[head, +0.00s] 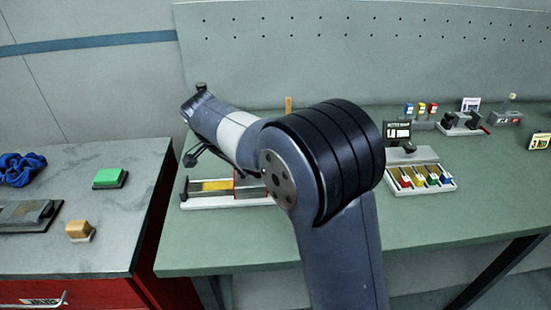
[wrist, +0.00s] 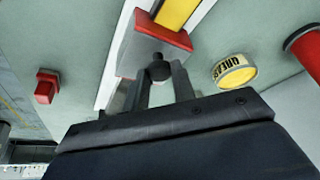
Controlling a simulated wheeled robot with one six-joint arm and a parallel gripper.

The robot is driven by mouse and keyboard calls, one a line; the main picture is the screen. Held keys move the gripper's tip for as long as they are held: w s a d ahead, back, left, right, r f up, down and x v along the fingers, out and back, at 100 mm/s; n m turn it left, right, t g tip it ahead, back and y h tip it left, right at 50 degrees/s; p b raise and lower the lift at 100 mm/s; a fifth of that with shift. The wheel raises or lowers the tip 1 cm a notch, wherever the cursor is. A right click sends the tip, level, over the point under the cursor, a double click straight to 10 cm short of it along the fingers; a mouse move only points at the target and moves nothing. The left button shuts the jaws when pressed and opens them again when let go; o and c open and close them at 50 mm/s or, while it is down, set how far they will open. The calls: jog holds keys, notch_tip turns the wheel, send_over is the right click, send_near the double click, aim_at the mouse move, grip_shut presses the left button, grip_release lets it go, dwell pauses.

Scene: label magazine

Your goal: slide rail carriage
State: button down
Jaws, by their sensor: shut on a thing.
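The rail (head: 222,205) has a white base and lies near the front of the green bench in the head view. A yellow strip (head: 216,185) shows along it, with a thin red edge beside a grey part. In the wrist view the yellow strip (wrist: 176,12) runs up to a red-edged block, the carriage (wrist: 150,45), with a dark round knob (wrist: 158,69). My gripper (wrist: 161,82) is shut on this knob, one finger on each side. In the head view my arm hides the gripper and the rail's right part.
In the wrist view a yellow grease tin (wrist: 235,70) and a red cylinder (wrist: 306,50) are right of the rail, and a red block (wrist: 45,87) is left. A tray of colored blocks (head: 423,190) stands right of my arm. A grey side table (head: 120,230) is left, across a gap.

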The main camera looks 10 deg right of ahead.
jog(key=a+p, duration=0.2)
jog(key=a, duration=0.8)
jog(key=c, duration=1.2)
grip_release()
jog(key=shift+o, duration=0.2)
jog(key=shift+r, duration=0.1)
jog(key=v, duration=1)
jog(key=shift+r, duration=0.35)
jog(key=shift+s, duration=0.1)
